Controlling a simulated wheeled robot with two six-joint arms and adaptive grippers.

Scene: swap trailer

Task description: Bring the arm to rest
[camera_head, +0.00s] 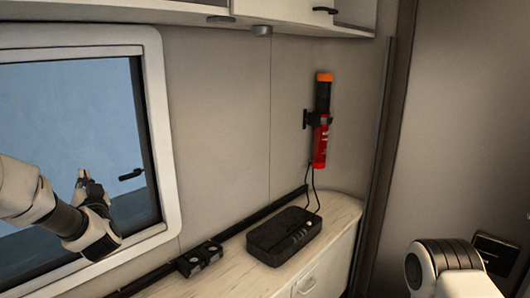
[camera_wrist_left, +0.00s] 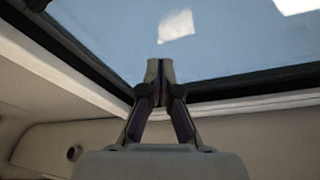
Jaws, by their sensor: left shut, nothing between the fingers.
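My left arm comes in from the left in the head view, in front of the window. My left gripper (camera_head: 83,176) points upward before the window pane. In the left wrist view the left gripper (camera_wrist_left: 160,68) has its fingertips together, with nothing between them. It appears clear of any object. A white rounded part of my right arm shows at the lower right of the head view. The right gripper is not visible.
A window (camera_head: 165,150) fills the left wall. Below it runs a counter (camera_head: 225,282) with a black box (camera_head: 284,236) and a small black holder (camera_head: 199,259). A red and black cylinder (camera_head: 322,120) is clipped to the wall. Cabinets (camera_head: 290,10) hang above.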

